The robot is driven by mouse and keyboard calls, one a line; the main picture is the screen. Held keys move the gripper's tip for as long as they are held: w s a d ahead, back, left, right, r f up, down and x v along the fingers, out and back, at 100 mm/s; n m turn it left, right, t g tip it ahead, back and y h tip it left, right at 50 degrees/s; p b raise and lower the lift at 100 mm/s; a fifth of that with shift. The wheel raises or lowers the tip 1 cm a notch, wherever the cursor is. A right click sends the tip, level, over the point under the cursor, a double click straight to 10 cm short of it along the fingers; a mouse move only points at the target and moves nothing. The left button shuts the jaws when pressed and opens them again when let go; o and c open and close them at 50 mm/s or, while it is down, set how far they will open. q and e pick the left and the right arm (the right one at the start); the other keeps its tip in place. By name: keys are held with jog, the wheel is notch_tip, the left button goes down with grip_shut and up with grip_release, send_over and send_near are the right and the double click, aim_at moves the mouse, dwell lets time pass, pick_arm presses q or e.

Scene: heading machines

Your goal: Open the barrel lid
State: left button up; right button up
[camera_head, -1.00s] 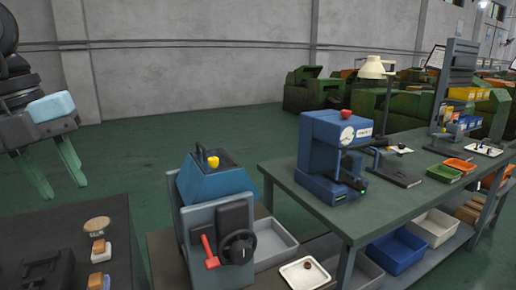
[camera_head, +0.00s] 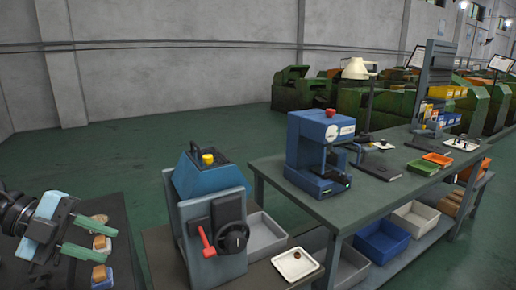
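A grey machine (camera_head: 225,215) stands on the low bench, with a blue, sloping top (camera_head: 208,177). I take this top to be the barrel lid; it looks shut. It carries a yellow knob (camera_head: 208,159) and a black handle. A red lever (camera_head: 206,241) and a black handwheel (camera_head: 234,238) are on its front. My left gripper (camera_head: 110,245), with two green fingers, is at lower left. It points right, its fingers apart, over the dark table and left of the machine, not touching it. My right gripper is not in view.
The dark left table (camera_head: 118,215) holds small tan-and-white blocks, partly hidden by my fingers. A long green bench (camera_head: 341,208) at right bears a blue press (camera_head: 318,155). Open floor (camera_head: 150,140) lies behind.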

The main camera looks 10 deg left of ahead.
pick_arm(q)
jog(key=s+f+n+t+y+p, duration=0.1)
jog(key=s+f+n+t+y, duration=0.15)
jog(key=f+n+t, duration=0.75)
jog(key=s+f+n+t+y+p, duration=0.1)
jog(key=s+f+n+y, duration=0.35)
jog(key=f, duration=1.15)
jog(key=s+d+f+n+g+y, duration=0.2)
jog(key=s+d+f+n+g, duration=0.4)
jog(key=s+d+f, duration=0.9)
notch_tip(320, 180, down, 2)
jog(key=s+n, duration=0.2)
jog(key=n, duration=0.1)
jog(key=shift+f+n+y+p, duration=0.15)
jog(key=shift+n+y+p, duration=0.15)
jog(key=shift+n, duration=0.05)
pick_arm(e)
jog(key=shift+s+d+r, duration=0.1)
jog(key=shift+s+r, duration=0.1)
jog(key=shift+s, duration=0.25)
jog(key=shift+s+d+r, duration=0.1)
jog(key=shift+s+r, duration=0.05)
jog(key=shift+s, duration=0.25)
